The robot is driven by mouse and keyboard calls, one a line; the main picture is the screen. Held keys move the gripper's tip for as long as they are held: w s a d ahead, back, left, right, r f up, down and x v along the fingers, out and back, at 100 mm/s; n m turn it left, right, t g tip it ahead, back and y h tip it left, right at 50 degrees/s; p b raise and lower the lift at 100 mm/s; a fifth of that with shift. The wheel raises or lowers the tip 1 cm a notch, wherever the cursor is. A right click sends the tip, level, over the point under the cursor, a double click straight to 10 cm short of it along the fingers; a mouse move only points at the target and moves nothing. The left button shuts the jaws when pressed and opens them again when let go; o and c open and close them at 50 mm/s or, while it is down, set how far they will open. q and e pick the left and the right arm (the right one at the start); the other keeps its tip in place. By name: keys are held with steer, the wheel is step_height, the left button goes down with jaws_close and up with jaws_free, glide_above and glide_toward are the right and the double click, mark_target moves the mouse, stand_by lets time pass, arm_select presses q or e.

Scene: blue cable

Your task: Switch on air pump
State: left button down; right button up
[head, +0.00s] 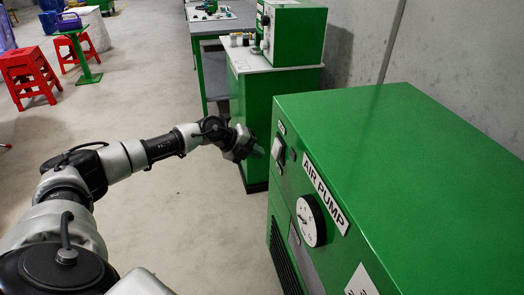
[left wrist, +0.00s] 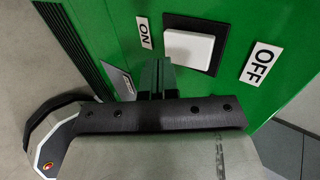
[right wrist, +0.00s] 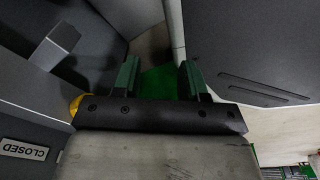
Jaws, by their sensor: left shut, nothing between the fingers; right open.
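The green air pump (head: 400,150) stands at the right in the head view, with an "AIR PUMP" label and a round white gauge (head: 311,221) on its front. Its switch (head: 278,150) is near the upper far corner of that front. In the left wrist view the switch is a white rocker (left wrist: 188,47) in a black frame, between an "ON" label (left wrist: 145,32) and an "OFF" label (left wrist: 262,62). My left gripper (head: 258,153) is shut and empty, close in front of the switch; its fingertips (left wrist: 153,70) appear nearer the ON side. I cannot tell contact. My right gripper (right wrist: 160,78) is open and empty.
A green cabinet (head: 255,110) with a green device (head: 293,35) on top stands beyond the pump. Red stools (head: 28,75) are at the far left. Grey surfaces and a "CLOSED" label (right wrist: 24,149) surround my right gripper. The floor left of the pump is clear.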

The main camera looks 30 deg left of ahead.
mark_target(274, 153)
arm_select(q)
steer(key=shift+w+d+f, duration=0.2)
steer(key=shift+w+d, duration=0.65)
steer(key=shift+w, duration=0.15)
arm_select(e)
steer(key=shift+w, duration=0.3)
steer(key=shift+s+d, duration=0.1)
arm_select(q)
steer(key=shift+f, duration=0.1)
steer(key=shift+w+d+t+b, duration=0.2)
steer(key=shift+t+b, duration=0.1)
steer(key=shift+b, duration=0.45)
arm_select(e)
steer(key=w, duration=0.1)
steer(key=w+r, duration=0.2)
steer(key=shift+w, duration=0.4)
